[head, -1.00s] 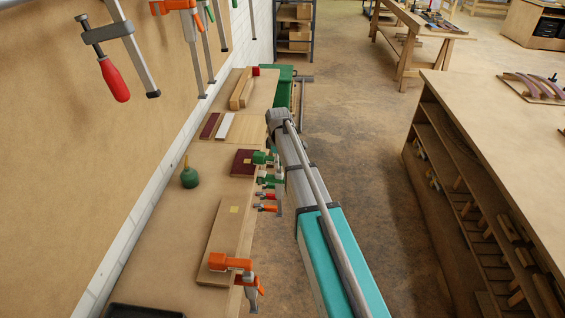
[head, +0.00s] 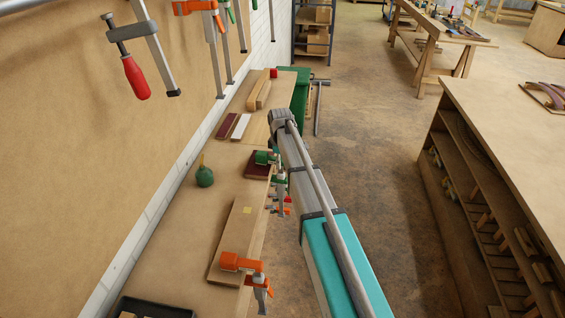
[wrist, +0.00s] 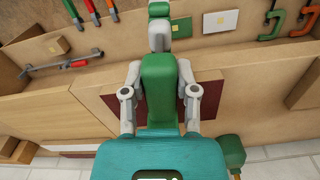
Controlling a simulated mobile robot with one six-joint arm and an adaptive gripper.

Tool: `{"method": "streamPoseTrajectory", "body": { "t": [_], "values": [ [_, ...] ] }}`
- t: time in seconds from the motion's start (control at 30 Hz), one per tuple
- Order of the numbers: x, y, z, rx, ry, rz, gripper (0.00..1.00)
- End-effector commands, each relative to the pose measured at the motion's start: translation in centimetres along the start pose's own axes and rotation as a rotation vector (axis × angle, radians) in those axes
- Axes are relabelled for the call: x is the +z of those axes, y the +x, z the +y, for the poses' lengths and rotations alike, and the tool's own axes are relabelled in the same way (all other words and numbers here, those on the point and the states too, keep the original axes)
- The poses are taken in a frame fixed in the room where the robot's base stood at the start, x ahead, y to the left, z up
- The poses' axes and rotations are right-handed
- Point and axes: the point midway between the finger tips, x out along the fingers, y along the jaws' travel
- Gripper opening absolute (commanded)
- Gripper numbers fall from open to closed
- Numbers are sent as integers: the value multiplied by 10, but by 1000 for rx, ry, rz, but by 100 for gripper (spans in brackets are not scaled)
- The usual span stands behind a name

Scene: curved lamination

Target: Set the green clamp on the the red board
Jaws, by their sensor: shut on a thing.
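The red board (head: 251,171) is a dark maroon piece on the left bench's right edge in the head view. It also shows behind the gripper in the wrist view (wrist: 209,98). The green clamp (head: 264,157) has its upper jaw over the board's right part, and its lower green part (head: 279,181) hangs beside the bench edge. I cannot tell whether the jaw touches the board. In the wrist view my gripper (wrist: 160,78) is shut on the green clamp (wrist: 160,92). In the head view my arm hides the gripper.
An orange clamp (head: 240,262) sits on a long wooden board (head: 234,232) in front. A green bottle (head: 204,177) stands left of the red board. White (head: 240,127) and maroon (head: 226,127) strips lie farther back. Floor is open right of my arm.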

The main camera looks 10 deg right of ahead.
Motion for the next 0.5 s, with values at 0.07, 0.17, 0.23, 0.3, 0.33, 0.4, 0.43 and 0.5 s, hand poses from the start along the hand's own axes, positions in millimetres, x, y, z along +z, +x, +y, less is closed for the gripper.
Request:
{"method": "streamPoseTrajectory", "body": {
  "t": [0.07,0.17,0.23,0.3,0.33,0.4,0.43,0.5],
  "values": [
    [-1,0,0,0,0,0,0],
    [0,1,0,0,0,0,0],
    [0,0,0,0,0,0,0],
    [0,0,0,0,0,0,0],
    [0,0,0,0,0,0,0],
    [0,0,0,0,0,-1,48],
    [0,0,0,0,0,-1,54],
    [0,0,0,0,0,0,67]
  ]
}}
